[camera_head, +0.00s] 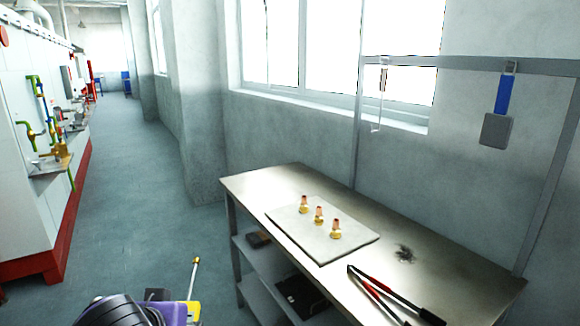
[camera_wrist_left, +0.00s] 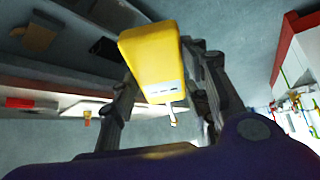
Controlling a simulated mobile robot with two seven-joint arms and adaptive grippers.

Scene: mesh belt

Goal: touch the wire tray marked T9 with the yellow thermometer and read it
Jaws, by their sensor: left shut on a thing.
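The yellow thermometer (camera_head: 193,310) is at the bottom of the head view, with its thin probe pointing up and ending in a pale tip. In the left wrist view its yellow body (camera_wrist_left: 150,55) sits between the dark fingers of my left gripper (camera_wrist_left: 165,75), which is shut on it. A small display shows on the body, but its reading is too small to make out. In the head view my left gripper (camera_head: 172,299) is partly cut off by the bottom edge. No wire tray marked T9 shows in either view. My right gripper is not in view.
A blue-handled tool (camera_head: 497,128) hangs from a frame. A white machine with a red base (camera_head: 55,255) lines the left. The aisle floor (camera_head: 135,200) is clear.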

